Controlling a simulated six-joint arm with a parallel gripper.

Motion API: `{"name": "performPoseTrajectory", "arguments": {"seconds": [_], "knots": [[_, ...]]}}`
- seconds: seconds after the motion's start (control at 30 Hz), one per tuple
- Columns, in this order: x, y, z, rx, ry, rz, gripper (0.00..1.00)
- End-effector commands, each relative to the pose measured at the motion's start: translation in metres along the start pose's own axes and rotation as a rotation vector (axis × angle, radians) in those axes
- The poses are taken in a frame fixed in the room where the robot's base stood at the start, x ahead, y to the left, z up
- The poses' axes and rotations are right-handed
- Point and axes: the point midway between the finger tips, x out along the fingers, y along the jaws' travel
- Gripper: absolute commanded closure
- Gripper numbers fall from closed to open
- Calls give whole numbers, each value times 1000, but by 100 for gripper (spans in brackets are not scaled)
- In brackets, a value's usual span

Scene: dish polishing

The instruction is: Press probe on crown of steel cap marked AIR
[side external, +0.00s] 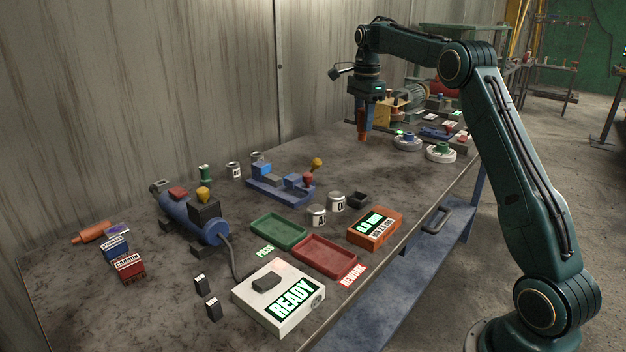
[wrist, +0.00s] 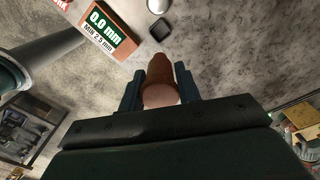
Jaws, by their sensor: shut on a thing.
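My gripper (side external: 364,118) hangs above the far right part of the bench, shut on an orange-brown probe (side external: 362,132) that points down. In the wrist view the probe (wrist: 158,72) sits between the two fingers. Its tip appears clear of the bench. Two small steel caps stand mid-bench, one lettered A (side external: 317,216) and one lettered O (side external: 336,201); the word AIR is not legible on either. Two more small steel cylinders (side external: 234,170) (side external: 257,158) stand near the wall, their markings too small to read. My gripper is apart from all of these.
An orange gauge (side external: 375,229) reads 0.0 mm, beside a small dark square cup (side external: 357,199). Green (side external: 279,231) and red (side external: 326,258) trays and a READY box (side external: 280,296) stand in front. Round grey bases (side external: 440,152) are right of my gripper. Bench below it is bare.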

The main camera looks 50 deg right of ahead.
Motion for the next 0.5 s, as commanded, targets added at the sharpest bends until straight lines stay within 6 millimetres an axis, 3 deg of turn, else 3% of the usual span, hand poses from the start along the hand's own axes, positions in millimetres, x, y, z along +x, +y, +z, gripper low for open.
{"name": "performPoseTrajectory", "arguments": {"seconds": [0.3, 0.5], "knots": [[1, 0, 2, -1, 0, 0, 91], [13, 0, 21, -4, 0, 2, 91]]}}
